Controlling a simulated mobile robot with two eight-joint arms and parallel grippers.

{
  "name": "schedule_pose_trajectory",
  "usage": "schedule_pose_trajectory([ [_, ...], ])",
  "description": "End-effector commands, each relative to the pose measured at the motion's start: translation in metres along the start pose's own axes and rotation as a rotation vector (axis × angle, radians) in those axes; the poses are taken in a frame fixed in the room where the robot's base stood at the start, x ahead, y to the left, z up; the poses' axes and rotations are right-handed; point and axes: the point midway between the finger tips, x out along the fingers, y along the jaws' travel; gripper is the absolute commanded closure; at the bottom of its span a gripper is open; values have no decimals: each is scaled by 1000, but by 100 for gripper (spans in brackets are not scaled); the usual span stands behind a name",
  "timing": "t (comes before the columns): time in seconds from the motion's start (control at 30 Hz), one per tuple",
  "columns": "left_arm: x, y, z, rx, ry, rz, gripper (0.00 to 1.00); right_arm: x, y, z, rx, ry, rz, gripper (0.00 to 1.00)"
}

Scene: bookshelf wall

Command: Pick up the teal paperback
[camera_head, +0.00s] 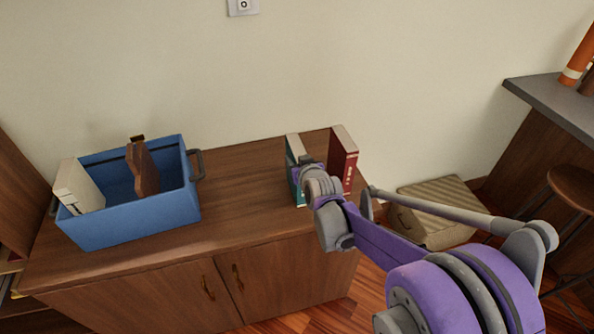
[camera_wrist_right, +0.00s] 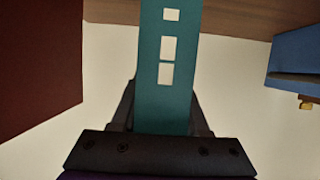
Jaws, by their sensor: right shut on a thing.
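The teal paperback (camera_head: 291,172) stands upright on the cabinet top, its pale page edge facing up. My right gripper (camera_head: 307,164) reaches it from the right and front, and the arm hides part of the book. In the right wrist view the teal paperback (camera_wrist_right: 163,32), with white blocks on its spine, sits between the fingers. My right gripper (camera_wrist_right: 162,108) is shut on it. Whether its lower edge touches the wood cannot be told. My left gripper is not in view.
A red book (camera_head: 343,160) stands upright just right of the teal one, with a gap between. A blue crate (camera_head: 135,217) holding a cream book (camera_head: 78,186) and a brown item (camera_head: 142,168) is at the left. The cabinet top (camera_head: 240,195) between them is clear.

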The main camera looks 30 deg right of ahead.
Motion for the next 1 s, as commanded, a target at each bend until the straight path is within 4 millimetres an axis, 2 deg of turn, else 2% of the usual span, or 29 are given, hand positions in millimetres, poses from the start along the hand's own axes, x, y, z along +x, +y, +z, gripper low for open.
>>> schedule_pose_trajectory([
  [0.03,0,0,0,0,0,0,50,0,0,0,0,0,0,85],
  [0.1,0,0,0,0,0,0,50,0,0,0,0,0,0,97],
  [0.13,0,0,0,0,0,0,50,0,0,0,0,0,0,100],
  [1.0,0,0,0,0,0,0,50,0,0,0,0,0,0,100],
])
